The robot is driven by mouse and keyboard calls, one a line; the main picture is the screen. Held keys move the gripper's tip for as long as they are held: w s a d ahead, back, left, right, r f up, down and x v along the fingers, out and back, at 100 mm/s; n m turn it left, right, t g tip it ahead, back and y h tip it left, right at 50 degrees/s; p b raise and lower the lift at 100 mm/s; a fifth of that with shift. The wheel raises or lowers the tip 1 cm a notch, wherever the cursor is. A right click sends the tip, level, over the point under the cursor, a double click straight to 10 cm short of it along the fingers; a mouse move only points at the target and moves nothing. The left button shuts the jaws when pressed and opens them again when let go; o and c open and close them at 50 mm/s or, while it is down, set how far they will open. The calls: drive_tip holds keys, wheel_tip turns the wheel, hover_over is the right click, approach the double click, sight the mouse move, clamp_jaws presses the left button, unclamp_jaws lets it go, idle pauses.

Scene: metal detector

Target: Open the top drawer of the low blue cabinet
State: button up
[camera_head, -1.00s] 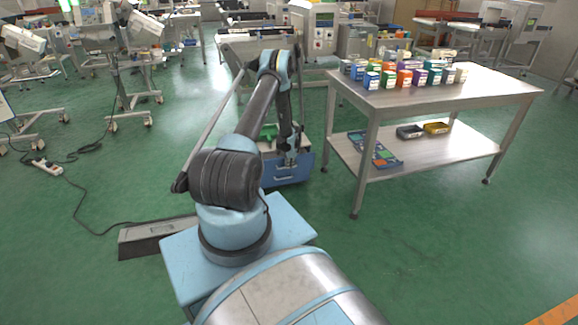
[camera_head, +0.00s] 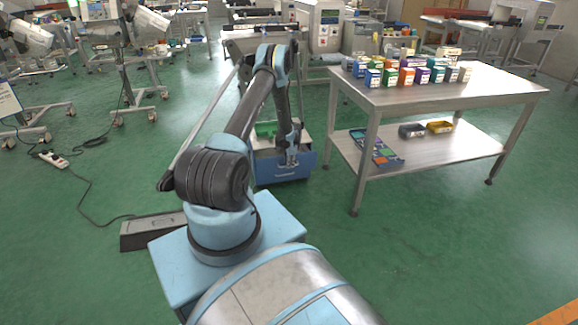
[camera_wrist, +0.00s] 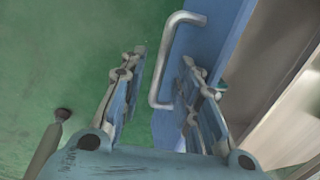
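The low blue cabinet (camera_head: 268,173) stands on the floor beyond my arm, left of the steel table. My gripper (camera_head: 291,160) is at the upper part of its blue front. In the wrist view, a silver bar handle (camera_wrist: 158,70) stands out from the blue front (camera_wrist: 222,35). My gripper (camera_wrist: 165,68) is open, with one finger on each side of the handle's long bar. I see a gap between the bar and the left finger; the right finger is close to the handle, and contact cannot be told. I cannot tell whether the top drawer is out at all.
Green items (camera_head: 265,129) show at the cabinet's top. The steel table (camera_head: 440,92) with colored boxes stands close on the right; its lower shelf (camera_head: 440,155) holds trays. A grey box (camera_head: 150,232) lies by my base. Green floor in front of the cabinet is clear.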

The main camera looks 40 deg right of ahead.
wheel_tip(320, 180, up, 10)
drive_tip(key=s, duration=0.2)
drive_tip(key=shift+a+r, duration=0.15)
drive_tip(key=shift+a, duration=0.15)
drive_tip(key=shift+s, duration=0.1)
wheel_tip(320, 180, up, 5)
drive_tip(key=f, duration=0.5)
drive_tip(key=w+d+f, duration=0.1)
drive_tip(key=f, duration=0.5)
drive_tip(key=w+f, duration=0.1)
drive_tip(key=f, duration=0.4)
drive_tip(key=shift+w+d+f, duration=0.1)
drive_tip(key=shift+d+f, duration=0.05)
drive_tip(key=shift+f, duration=0.2)
clamp_jaws()
